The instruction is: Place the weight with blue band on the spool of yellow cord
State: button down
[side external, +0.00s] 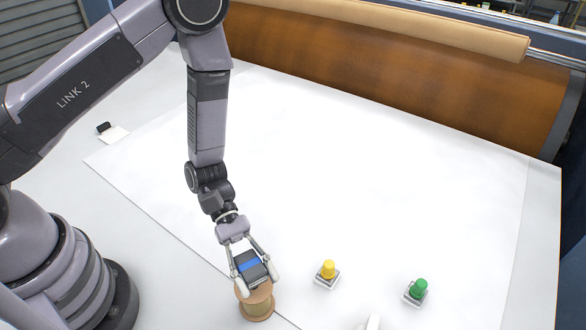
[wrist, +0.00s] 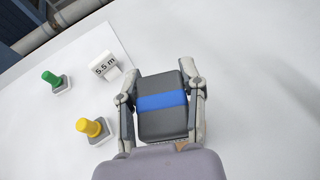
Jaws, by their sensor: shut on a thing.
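The weight is a dark grey block with a blue band (side external: 249,266); the wrist view shows it from above (wrist: 162,122). My gripper (side external: 258,283) is shut on it, with one finger on each side. A spool with tan flanges and yellowish cord (side external: 257,305) stands upright directly below the weight in the side view. The weight covers part of the spool's top. I cannot tell whether the weight touches the spool. In the wrist view the spool is almost wholly hidden under the weight and gripper.
A yellow button (side external: 328,270) and a green button (side external: 417,290) stand on small bases to the right. A white sign reading "5.5 m" (wrist: 105,66) stands near them. A small black item (side external: 103,128) lies at the left. The white sheet (side external: 370,185) is mostly clear.

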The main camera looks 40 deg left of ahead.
aim_at(259, 294)
jog(key=shift+f, duration=1.8)
jog(key=shift+f, duration=0.15)
jog(key=c, duration=0.6)
grip_release()
jog(key=shift+a+r, duration=0.1)
jog(key=shift+r, duration=0.1)
jog(key=v, duration=1.1)
jog(key=s+a+r+m+t+y, duration=0.1)
jog(key=a+r+m+y, duration=0.25)
jog(key=r, duration=0.45)
jog(key=a+r+m+y, duration=0.2)
jog(key=r+m, duration=0.2)
jog(key=r, duration=0.3)
jog(key=s+a+r+m+t+y, duration=0.2)
jog(key=s+a+r+t, duration=0.1)
jog(key=r, duration=0.1)
jog(key=s+a+r+m+t+y, duration=0.2)
jog(key=s+a+r+t, duration=0.1)
jog(key=a+r, duration=0.1)
jog(key=s+a+r+m+t+y, duration=0.2)
jog(key=s+a+r+t+y, duration=0.1)
jog(key=a+r, duration=0.1)
jog(key=shift+a+r+t, duration=0.2)
jog(key=shift+r+t, duration=0.2)
jog(key=shift+r, duration=0.5)
